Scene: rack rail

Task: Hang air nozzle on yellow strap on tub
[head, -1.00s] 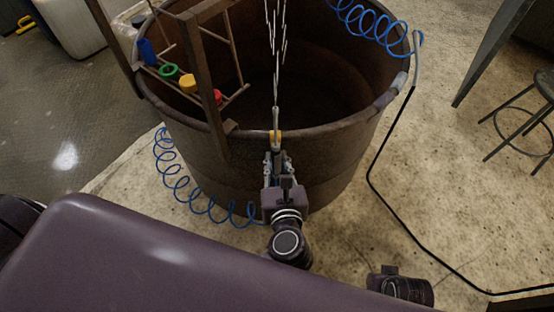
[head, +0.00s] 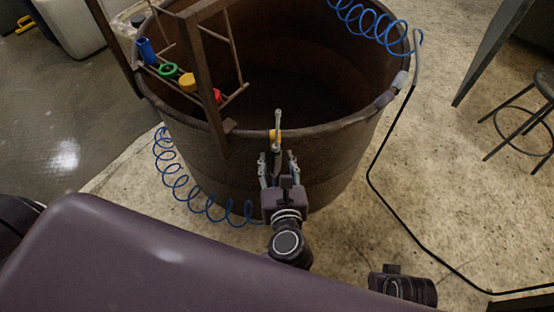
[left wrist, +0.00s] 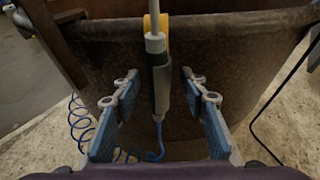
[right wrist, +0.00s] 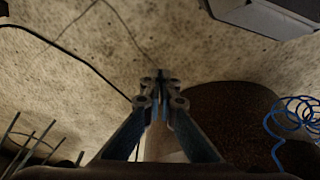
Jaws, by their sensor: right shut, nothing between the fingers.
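The air nozzle (head: 278,128), a slim grey tool, stands upright at the near rim of the brown tub (head: 335,160). In the left wrist view the nozzle (left wrist: 160,88) is in front of the yellow strap (left wrist: 164,28), apparently held by it; the exact contact is hidden. The strap (head: 272,136) also shows small in the head view. My left gripper (head: 278,161) is open, one finger on each side of the nozzle with gaps. My right gripper (right wrist: 160,80) is shut and empty, low and away from the nozzle.
A blue coiled hose (head: 176,180) hangs outside the tub and runs to the nozzle. A wooden rack (head: 222,95) with coloured items stands at the tub's left. Another blue coil (head: 372,22) and a black bent line (head: 380,150) are at the right. A stool (head: 525,115) stands far right.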

